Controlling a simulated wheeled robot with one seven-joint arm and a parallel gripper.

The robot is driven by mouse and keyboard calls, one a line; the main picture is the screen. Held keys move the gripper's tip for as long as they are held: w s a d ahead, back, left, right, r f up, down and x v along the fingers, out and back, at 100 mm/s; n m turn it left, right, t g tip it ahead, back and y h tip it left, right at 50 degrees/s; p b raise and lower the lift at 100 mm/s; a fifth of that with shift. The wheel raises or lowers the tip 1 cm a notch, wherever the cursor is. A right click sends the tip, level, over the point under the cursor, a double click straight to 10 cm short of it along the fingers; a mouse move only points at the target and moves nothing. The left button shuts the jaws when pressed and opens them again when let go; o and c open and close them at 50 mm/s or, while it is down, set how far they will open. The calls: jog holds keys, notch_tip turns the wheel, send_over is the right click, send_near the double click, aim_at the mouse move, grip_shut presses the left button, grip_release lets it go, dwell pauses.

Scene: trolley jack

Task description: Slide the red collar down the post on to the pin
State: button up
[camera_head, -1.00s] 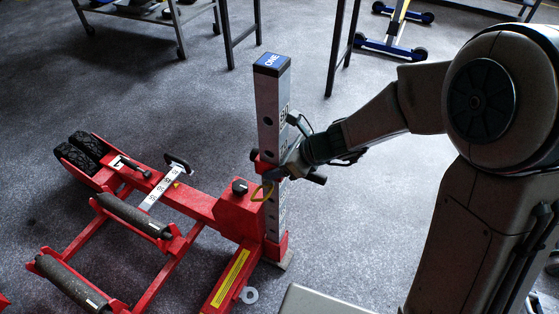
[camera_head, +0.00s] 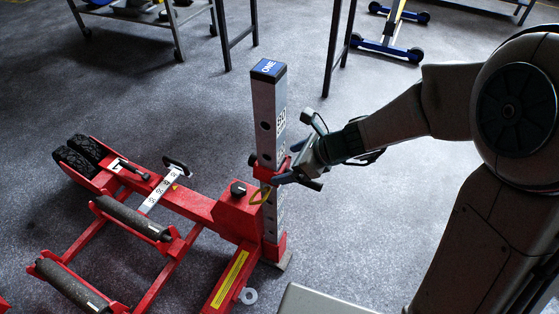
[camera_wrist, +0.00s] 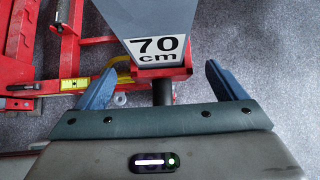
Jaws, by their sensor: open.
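The post (camera_head: 265,105) stands upright on the red jack, with a blue cap and number labels. The red collar (camera_head: 262,170) is around the post about halfway down; its right side is partly hidden by my gripper. A yellow loop (camera_head: 260,195) shows at the post just below the collar; I cannot make out the pin itself. My gripper (camera_head: 286,172) is open at the right side of the post at collar height. In the wrist view, the post (camera_wrist: 160,22) with a "70 cm" label and the collar (camera_wrist: 182,72) show between the spread blue fingers, with a dark rod below.
The red jack frame (camera_head: 220,212) with black rollers (camera_head: 133,217) spreads out left of the post. A metal washer (camera_head: 249,295) lies near its foot. Table legs (camera_head: 338,45) and a trolley (camera_head: 150,15) stand behind.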

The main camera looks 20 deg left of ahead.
jog(key=p+v, duration=0.2)
jog(key=v, duration=0.6)
jog(key=shift+d+r+p, duration=0.25)
jog(key=shift+r+p, duration=0.05)
jog(key=shift+r, duration=0.05)
jog(key=s+d+r+n+t+h+p, duration=0.1)
jog(key=s+d+r+n+h+p, duration=0.3)
jog(key=d+r+n+p, duration=0.5)
jog(key=s+d+r+n+t+h+p, duration=0.1)
jog(key=s+d+r+n+h+p, duration=0.4)
jog(key=r, duration=1.3)
jog(key=d+n+p, duration=0.4)
jog(key=d+p, duration=0.3)
jog(key=d, duration=0.2)
jog(key=shift+s+d+r+n+p, duration=0.2)
jog(key=shift+n+p, duration=0.1)
jog(key=shift+n, duration=0.1)
